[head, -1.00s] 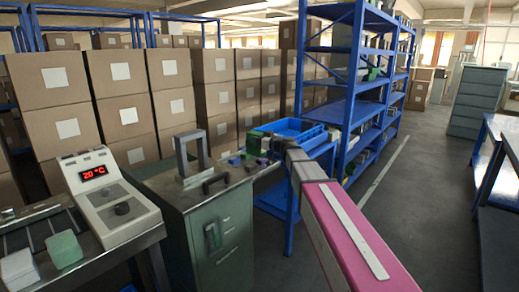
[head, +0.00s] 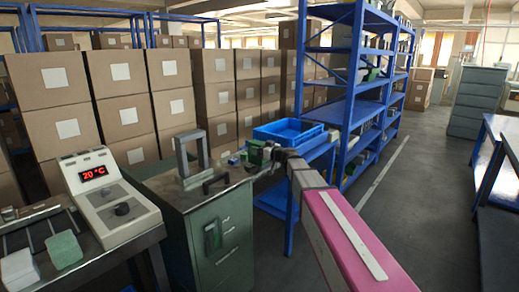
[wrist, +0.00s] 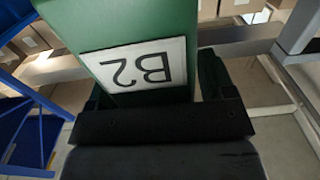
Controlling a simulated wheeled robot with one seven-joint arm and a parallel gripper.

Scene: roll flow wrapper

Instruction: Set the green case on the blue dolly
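The green case (wrist: 150,40) fills the upper middle of the wrist view. It bears a white label reading B2, upside down there. My gripper (wrist: 150,88) has one dark finger on each side of the case and is shut on it. In the head view the case (head: 256,152) is small, at the far end of my arm near the cabinet top. A blue tray-like thing with raised rims (head: 288,124), perhaps the blue dolly, is just behind and right of it. A blue surface also shows at the left of the wrist view (wrist: 25,130); I cannot tell what it is.
A grey-green cabinet (head: 222,240) with a grey upright frame (head: 192,155) on top stands left of my arm. A heater with a 20 °C display (head: 108,195) is further left. Blue shelving (head: 350,110) stands behind right. The right floor (head: 415,190) is clear.

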